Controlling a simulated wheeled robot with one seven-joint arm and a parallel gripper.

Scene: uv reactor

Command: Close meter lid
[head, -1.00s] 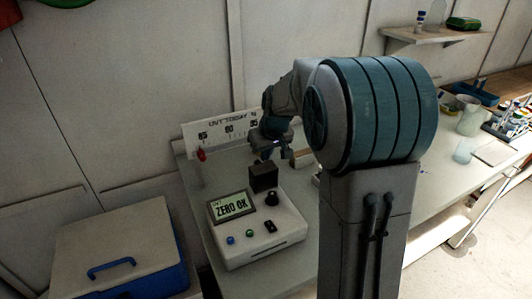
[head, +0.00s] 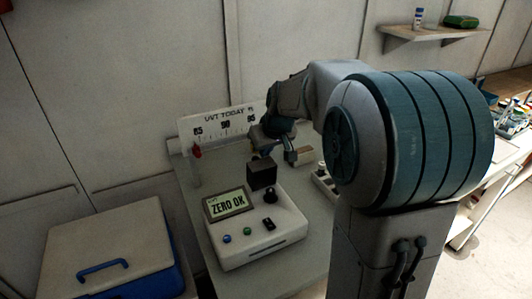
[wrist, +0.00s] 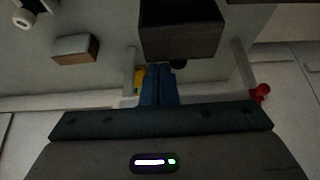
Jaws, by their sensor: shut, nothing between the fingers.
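The meter (head: 262,243) is a pale box on the bench with a screen (head: 227,205) reading "ZERO OK". A dark, box-shaped part (head: 262,174), which looks like its lid, stands raised at the meter's back edge beside a black knob (head: 270,194). The dark part also shows at the top of the wrist view (wrist: 180,38). My gripper (head: 266,150) is just behind and above the dark part. In the wrist view its blue fingers (wrist: 159,88) are together and empty, close to the dark part; I cannot tell whether they touch.
A small block (wrist: 76,49) lies on the bench to one side. A blue-and-white cooler (head: 110,245) stands at the left. My arm hides much of the bench at the right.

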